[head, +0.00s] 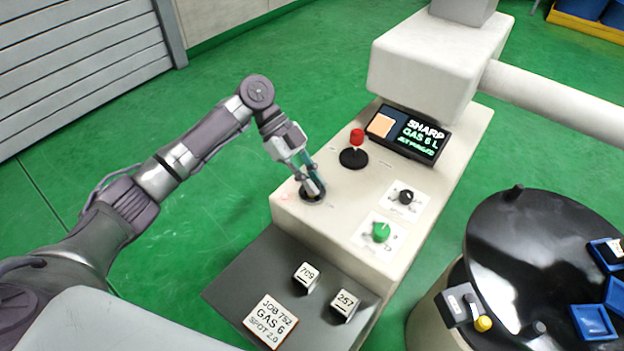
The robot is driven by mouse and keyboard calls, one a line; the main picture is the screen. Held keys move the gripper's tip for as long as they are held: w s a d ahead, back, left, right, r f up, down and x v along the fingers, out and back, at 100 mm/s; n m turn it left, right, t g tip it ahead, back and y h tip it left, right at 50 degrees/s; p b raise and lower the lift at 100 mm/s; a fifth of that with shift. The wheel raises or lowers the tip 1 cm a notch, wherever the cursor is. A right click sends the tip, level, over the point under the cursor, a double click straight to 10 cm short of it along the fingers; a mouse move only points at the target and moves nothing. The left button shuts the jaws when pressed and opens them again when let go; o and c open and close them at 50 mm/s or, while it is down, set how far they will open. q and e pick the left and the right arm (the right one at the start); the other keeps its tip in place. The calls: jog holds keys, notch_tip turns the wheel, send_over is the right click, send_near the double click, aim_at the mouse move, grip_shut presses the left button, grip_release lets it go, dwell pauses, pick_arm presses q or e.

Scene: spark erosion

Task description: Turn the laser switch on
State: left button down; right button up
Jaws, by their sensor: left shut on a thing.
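My left gripper (314,187) reaches down to the near left part of the cream machine top (325,215). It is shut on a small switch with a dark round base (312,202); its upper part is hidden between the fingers. A faint red mark shows just left of it, but any label is too small to read. I cannot tell which way the switch is set. My right gripper is not in view.
A red-topped lever (356,140) stands close behind the gripper, by a display (408,133). A black knob (406,197) and green knob (381,232) are to the right. Cards and blocks lie on the grey shelf (240,287). A black round table (520,240) stands at right.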

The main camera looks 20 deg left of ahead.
pick_arm(q)
jog(key=c, duration=1.2)
grip_release()
jog(key=v, duration=1.2)
